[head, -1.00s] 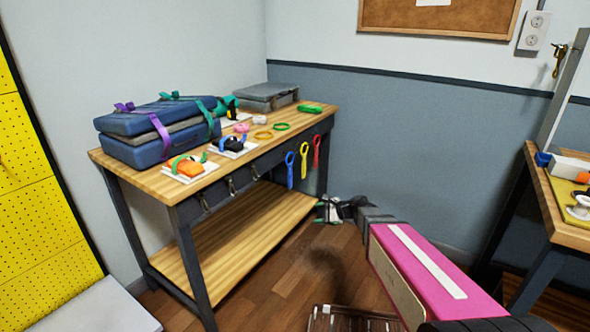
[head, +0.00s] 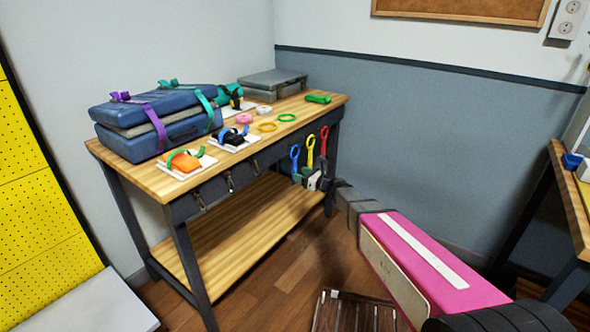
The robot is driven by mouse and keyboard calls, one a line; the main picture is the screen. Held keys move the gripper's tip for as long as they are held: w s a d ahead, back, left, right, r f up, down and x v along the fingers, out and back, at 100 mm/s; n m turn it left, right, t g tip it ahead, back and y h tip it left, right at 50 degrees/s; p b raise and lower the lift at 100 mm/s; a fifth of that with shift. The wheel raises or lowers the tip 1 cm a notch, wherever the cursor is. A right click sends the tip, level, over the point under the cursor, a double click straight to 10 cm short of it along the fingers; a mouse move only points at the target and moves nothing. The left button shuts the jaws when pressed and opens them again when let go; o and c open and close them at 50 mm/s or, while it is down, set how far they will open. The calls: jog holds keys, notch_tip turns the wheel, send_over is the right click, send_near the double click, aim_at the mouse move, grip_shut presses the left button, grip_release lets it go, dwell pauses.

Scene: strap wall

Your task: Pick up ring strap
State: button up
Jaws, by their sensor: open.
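Blue (head: 294,153), yellow (head: 310,148) and red (head: 324,138) straps, each with a loop at the top, hang side by side at the right end of the workbench front. I cannot tell which one is the ring strap. My gripper (head: 308,180) is open at the lower ends of these straps and partly hides them. I cannot tell whether it touches any strap or has one between its fingers. A yellow ring (head: 267,127) and a green ring (head: 287,117) lie flat on the bench top.
The wooden workbench (head: 140,176) carries strapped blue cases (head: 165,133), a grey case (head: 273,84), a green coil (head: 318,99) and small strapped items. Empty metal hooks (head: 229,178) line its front. Another table (head: 568,200) stands at the right. The lower shelf (head: 235,235) is clear.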

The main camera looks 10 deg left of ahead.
aim_at(296, 171)
jog(key=x, duration=0.5)
jog(key=shift+a+r, duration=0.35)
jog(key=c, duration=1)
